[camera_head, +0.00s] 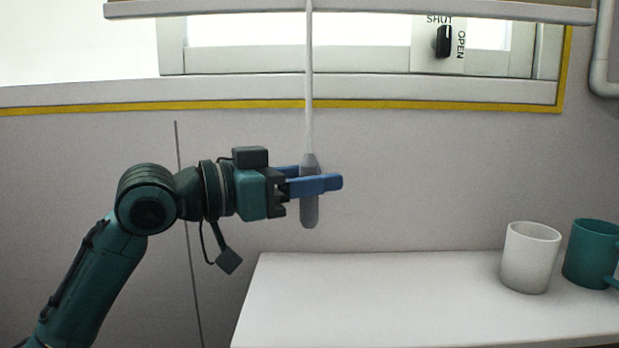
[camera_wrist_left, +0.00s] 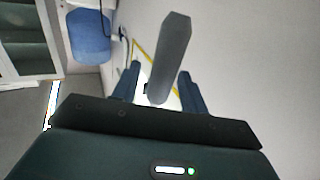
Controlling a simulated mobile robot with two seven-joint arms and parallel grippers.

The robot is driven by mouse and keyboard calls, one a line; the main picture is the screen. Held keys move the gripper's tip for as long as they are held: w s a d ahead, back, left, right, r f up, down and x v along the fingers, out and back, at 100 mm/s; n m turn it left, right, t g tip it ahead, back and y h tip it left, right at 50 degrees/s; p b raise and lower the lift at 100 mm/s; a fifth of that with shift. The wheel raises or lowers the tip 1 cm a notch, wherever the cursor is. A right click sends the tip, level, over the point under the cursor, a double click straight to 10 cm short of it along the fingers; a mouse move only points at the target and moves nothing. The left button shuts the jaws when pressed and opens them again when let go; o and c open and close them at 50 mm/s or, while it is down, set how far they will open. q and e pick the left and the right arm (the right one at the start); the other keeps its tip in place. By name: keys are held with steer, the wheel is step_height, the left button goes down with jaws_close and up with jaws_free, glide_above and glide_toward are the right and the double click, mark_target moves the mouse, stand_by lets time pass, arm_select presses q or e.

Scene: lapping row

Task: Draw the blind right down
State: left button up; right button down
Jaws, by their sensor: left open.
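The blind's bottom rail (camera_head: 350,10) crosses the top of the head view, with bright window showing below it. A pale cord (camera_head: 309,90) hangs from the rail and ends in a grey pull handle (camera_head: 310,215). My left gripper (camera_head: 318,182) is open, with its blue fingers on either side of the handle. In the left wrist view the handle (camera_wrist_left: 172,55) stands between the two fingers (camera_wrist_left: 158,82), with a gap visible at least on the right. My right gripper is not in view.
A white cup (camera_head: 530,258) and a teal mug (camera_head: 591,254) stand at the right of a white tabletop (camera_head: 380,300) below the handle. A black knob (camera_head: 443,42) marked SHUT and OPEN is on the window frame. The wall around the handle is bare.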

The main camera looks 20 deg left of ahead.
arm_select(q)
steer(key=shift+a, duration=0.1)
steer(key=v, duration=0.7)
steer(key=shift+s, duration=0.15)
steer(key=shift+a, duration=0.1)
